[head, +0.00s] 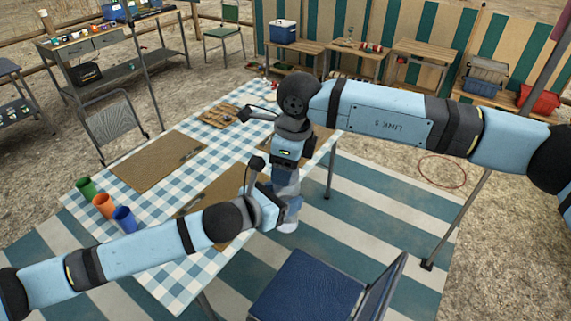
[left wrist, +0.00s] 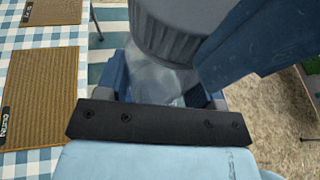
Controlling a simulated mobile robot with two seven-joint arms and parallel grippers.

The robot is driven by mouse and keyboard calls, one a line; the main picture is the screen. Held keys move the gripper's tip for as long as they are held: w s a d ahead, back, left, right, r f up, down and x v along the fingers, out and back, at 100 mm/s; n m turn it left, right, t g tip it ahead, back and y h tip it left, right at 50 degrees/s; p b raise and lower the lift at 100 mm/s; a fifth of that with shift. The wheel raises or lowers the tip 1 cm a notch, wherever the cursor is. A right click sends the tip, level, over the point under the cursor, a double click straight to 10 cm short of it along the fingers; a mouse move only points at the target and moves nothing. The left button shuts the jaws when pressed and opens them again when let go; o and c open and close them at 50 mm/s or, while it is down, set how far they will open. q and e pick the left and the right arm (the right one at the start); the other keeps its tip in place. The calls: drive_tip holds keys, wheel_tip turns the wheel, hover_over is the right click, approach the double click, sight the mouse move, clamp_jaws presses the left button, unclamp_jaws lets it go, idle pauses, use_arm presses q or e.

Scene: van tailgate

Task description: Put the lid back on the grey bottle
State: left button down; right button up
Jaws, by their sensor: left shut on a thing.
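The grey bottle shows in the left wrist view as a clear body (left wrist: 157,78) under a ribbed grey lid (left wrist: 172,28). The lid sits at the top of the bottle; I cannot tell whether it is seated. My left gripper (left wrist: 165,92) is shut around the clear body. In the head view, the bottle's pale bottom (head: 288,227) shows below my left gripper (head: 276,207), which holds it upright off the table's near edge. My right gripper (head: 287,168) points down just above the bottle. A blue part of it (left wrist: 250,45) is close beside the lid. Its fingertips are mostly hidden.
The checked table (head: 175,270) carries brown mats (head: 158,162), a wooden board (head: 217,116) and green, orange and blue cups (head: 124,219). A blue chair (head: 305,288) stands close in front. A grey chair (head: 113,122) is beyond the table. Striped ground mat (head: 375,215) is clear at right.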

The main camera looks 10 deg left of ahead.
drive_tip(key=shift+o, duration=1.3)
drive_tip(key=shift+r, duration=2.3)
drive_tip(key=shift+c, duration=0.3)
drive_tip(key=n, duration=0.3)
drive_tip(key=shift+r, duration=0.3)
drive_tip(key=n, duration=0.2)
drive_tip(key=r+n+h, duration=0.1)
drive_tip(key=n, duration=0.4)
drive_tip(key=shift+r+n, duration=0.3)
drive_tip(key=n, duration=0.3)
drive_tip(key=shift+d+r+n+h, duration=0.1)
drive_tip(key=shift+r+n+h, duration=0.2)
drive_tip(key=shift+r+h, duration=0.1)
